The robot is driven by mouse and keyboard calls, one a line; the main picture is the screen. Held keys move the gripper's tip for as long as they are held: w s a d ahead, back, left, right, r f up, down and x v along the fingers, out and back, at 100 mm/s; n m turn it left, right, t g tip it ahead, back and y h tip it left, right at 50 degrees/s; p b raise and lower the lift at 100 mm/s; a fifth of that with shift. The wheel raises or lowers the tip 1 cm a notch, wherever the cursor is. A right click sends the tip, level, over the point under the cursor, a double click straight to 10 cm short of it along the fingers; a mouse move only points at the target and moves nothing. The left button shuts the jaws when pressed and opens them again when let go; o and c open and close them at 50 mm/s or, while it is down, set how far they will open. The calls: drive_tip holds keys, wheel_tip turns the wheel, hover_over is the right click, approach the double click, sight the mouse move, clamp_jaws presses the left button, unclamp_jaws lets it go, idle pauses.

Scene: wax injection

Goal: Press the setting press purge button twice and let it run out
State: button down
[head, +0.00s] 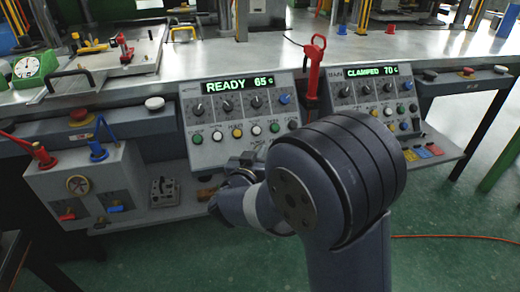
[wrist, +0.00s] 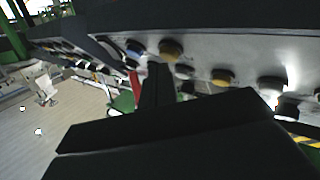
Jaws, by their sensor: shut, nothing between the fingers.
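The left control panel (head: 232,112), whose display (head: 238,84) reads READY 65 c, stands on the front of the bench. The labels are too small to read, so I cannot tell which is purge. My gripper (head: 238,172) is just below this panel, partly hidden by my own arm. In the wrist view my shut, empty fingers (wrist: 155,85) reach toward a panel face with several round buttons, one yellow (wrist: 222,77). Contact with a button cannot be made out.
A second panel (head: 372,90) marked MAIN, reading CLAMPED 70 c, stands to the right. A red-handled tool (head: 313,68) stands between the panels. A grey box (head: 85,185) with a valve wheel is at left. Below the panel is a shelf with a small metal part (head: 165,192).

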drive_tip(key=shift+w+a+f, duration=0.1)
drive_tip(key=shift+w+f, duration=0.2)
drive_tip(key=shift+w, duration=0.05)
idle(0.7)
drive_tip(key=shift+r, duration=0.1)
drive_tip(key=shift+s+d+r+p, duration=0.2)
drive_tip(key=shift+s+r+p, duration=0.25)
drive_tip(key=shift+s+p, duration=0.2)
drive_tip(key=s+r+p, duration=0.1)
drive_tip(key=s, duration=0.1)
drive_tip(key=s+d+r+p, duration=0.1)
drive_tip(key=r+p, duration=0.1)
drive_tip(key=shift+s+r, duration=0.1)
drive_tip(key=shift+s, duration=0.25)
idle(0.7)
